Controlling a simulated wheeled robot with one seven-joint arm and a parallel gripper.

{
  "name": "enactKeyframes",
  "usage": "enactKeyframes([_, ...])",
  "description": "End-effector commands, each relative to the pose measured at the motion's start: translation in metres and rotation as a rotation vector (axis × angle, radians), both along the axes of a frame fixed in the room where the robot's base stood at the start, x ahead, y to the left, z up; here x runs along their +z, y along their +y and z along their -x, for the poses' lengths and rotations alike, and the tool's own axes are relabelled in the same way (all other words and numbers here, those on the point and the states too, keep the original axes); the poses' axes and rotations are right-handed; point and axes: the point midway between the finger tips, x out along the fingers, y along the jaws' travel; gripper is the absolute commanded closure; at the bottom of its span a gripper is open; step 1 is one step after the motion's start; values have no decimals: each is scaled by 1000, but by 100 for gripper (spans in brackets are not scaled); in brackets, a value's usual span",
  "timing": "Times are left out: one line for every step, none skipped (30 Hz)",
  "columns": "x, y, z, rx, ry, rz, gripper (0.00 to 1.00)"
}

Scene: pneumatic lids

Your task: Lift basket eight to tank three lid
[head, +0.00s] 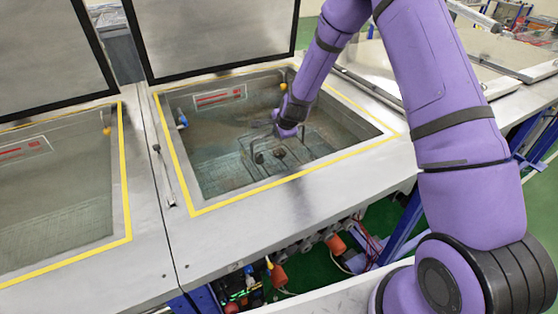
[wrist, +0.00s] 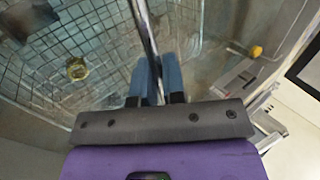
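A wire basket (head: 303,158) sits low inside the tank (head: 263,196) in the middle of the head view, with small dark parts in it. Its wire mesh (wrist: 60,62) fills the left of the wrist view. My gripper (wrist: 157,72) reaches down into this tank and shows small in the head view (head: 283,133). Its two blue fingers lie close on both sides of a thin metal bar (wrist: 146,32), which looks like the basket's handle. The tank's lid (head: 215,30) stands raised behind it. No number is readable on basket or tank.
A second open tank (head: 58,195) with a raised lid (head: 45,45) is at the left. Closed covers (head: 480,65) lie to the right. A blue fitting (head: 182,120) and yellow knobs (head: 283,87) sit at the tank walls. The yellow-edged rim surrounds my arm.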

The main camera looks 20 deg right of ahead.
Motion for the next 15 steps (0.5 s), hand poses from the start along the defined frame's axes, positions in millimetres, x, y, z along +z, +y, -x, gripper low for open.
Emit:
enactKeyframes([0, 0, 0, 0, 0, 0, 100])
enactKeyframes([0, 0, 0, 0, 0, 0, 100])
enactKeyframes([2, 0, -1, -1, -4, 0, 100])
enactKeyframes([2, 0, -1, -1, -4, 0, 100])
enactKeyframes([2, 0, -1, -1, -4, 0, 100])
enactKeyframes([2, 0, -1, 0, -4, 1, 100])
enactKeyframes([3, 0, -1, -1, -4, 0, 100])
enactKeyframes([3, 0, -1, -1, -4, 0, 100])
enactKeyframes([4, 0, -1, -1, -4, 0, 100])
enactKeyframes([5, 0, -1, -1, -4, 0, 100])
enactKeyframes([6, 0, -1, -1, -5, 0, 100])
enactKeyframes([7, 0, -1, -1, -5, 0, 100])
enactKeyframes([8, 0, -1, -1, -5, 0, 100])
enactKeyframes([10, 0, -1, -1, -5, 0, 100])
enactKeyframes([12, 0, -1, -1, -5, 0, 100])
